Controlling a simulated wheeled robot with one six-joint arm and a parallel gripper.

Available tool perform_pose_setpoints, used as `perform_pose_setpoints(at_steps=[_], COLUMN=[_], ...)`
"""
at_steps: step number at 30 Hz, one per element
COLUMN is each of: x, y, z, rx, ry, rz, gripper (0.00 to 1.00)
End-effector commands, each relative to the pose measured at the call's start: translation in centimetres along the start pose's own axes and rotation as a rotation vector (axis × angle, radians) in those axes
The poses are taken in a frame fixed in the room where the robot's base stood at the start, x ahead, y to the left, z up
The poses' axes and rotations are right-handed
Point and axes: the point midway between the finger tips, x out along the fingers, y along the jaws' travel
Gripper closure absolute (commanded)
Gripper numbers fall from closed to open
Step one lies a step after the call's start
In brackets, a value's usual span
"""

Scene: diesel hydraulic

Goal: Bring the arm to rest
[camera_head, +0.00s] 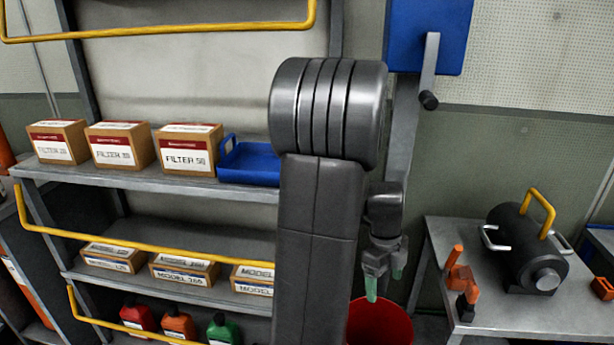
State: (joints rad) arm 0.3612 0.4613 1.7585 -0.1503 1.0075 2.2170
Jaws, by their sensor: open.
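My arm (322,200) stands upright in the middle of the view, bent at a large dark grey joint near the top. My gripper (385,284) hangs pointing down just right of the arm's lower part. Its two greenish fingertips are apart, and nothing shows between them. It appears above or in front of a red bucket (382,325); the distance between them is unclear. The arm hides part of the shelf behind it.
Left, a grey shelf (130,181) with yellow rails holds filter boxes (187,150), a blue tray (249,163), lower boxes (183,271) and bottles (180,325). Right, a metal table (520,318) carries a dark cylinder (527,250) and orange-black parts (461,280). A blue box (428,35) hangs above.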

Motion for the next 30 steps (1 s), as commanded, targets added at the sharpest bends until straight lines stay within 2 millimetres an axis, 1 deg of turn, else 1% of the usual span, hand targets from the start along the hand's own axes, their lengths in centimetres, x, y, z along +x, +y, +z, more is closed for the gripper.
perform_pose_setpoints(at_steps=[1,15,16,18,24,30], x=[1.6,11.1,9.5,8.2,6.4,5.7], y=[0.0,0.1,0.0,0.0,0.0,0.0], z=[0.0,0.0,-0.1,-0.3,-0.6,-0.7], rx=[0.000,0.001,0.001,0.001,0.001,0.001], ry=[0.002,0.002,-0.001,-0.001,-0.002,-0.001], rz=[0.003,0.004,-0.001,-0.001,-0.002,0.000], gripper=[0.20,0.20,0.20,0.20,0.20,0.20])
